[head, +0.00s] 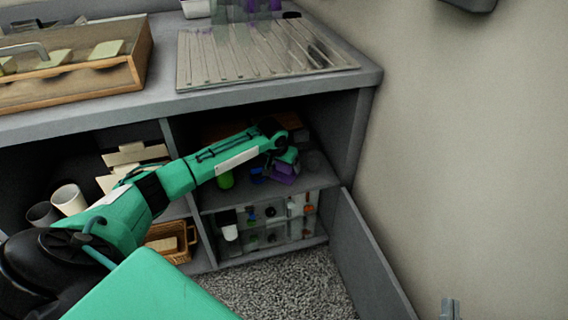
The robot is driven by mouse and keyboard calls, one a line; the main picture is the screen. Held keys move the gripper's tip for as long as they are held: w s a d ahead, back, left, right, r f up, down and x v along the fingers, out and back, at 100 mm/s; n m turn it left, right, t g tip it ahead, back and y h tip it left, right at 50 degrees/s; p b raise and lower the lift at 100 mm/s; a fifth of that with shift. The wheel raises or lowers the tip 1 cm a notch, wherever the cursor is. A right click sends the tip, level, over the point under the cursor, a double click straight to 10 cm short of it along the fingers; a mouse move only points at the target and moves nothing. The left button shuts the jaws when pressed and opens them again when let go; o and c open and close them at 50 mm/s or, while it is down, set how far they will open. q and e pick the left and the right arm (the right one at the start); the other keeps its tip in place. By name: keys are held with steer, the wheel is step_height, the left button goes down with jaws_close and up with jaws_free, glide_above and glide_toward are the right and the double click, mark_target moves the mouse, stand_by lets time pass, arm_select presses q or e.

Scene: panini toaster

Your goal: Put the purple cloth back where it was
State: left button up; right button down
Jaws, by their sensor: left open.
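The purple cloth (282,175) is a small purple shape on the upper shelf of the right cabinet compartment. My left arm reaches in from the left, and my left gripper (287,162) is open right at the cloth, partly covering it. I cannot tell whether the fingers touch it. Only a small grey tip of my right gripper (450,309) shows at the bottom right edge, away from the cabinet.
A green item (225,180) and a blue item (257,176) stand left of the cloth. The shelf (215,201) has a clear bin (265,228) below it. An open door (368,262) stands at right. The countertop (130,112) overhangs the arm. White cups (69,199) are at left.

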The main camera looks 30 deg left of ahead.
mark_target(280, 176)
arm_select(q)
steer(key=shift+r, duration=0.15)
steer(key=p+v, duration=0.2)
steer(key=v, duration=0.6)
steer(key=s+d+f+m+t+h, duration=0.15)
steer(key=s+d+f, duration=0.3)
steer(key=d, duration=0.45)
steer(key=s+d+f+m+h, duration=0.2)
steer(key=s+d+f, duration=0.3)
steer(key=d, duration=0.4)
steer(key=s+d+f+m+t+h, duration=0.1)
steer(key=s+d+f+h, duration=0.15)
steer(key=s+d, duration=0.55)
steer(key=s+d+r+t+h, duration=0.2)
steer(key=s+d+r, duration=0.1)
steer(key=s+d, duration=0.45)
steer(key=s+r+n+t+y, duration=0.1)
steer(key=s+r+t, duration=0.3)
steer(key=s+r, duration=0.3)
steer(key=shift+s+d+r+t, duration=0.25)
steer(key=shift+d+r+t, duration=0.1)
steer(key=shift+r, duration=0.55)
arm_select(e)
steer(key=s+a+f+g, duration=0.2)
steer(key=s+f+g, duration=0.2)
steer(key=f, duration=0.6)
steer(key=shift+s+a+g, duration=0.15)
steer(key=shift+a+g, duration=0.1)
steer(key=shift+g, duration=0.95)
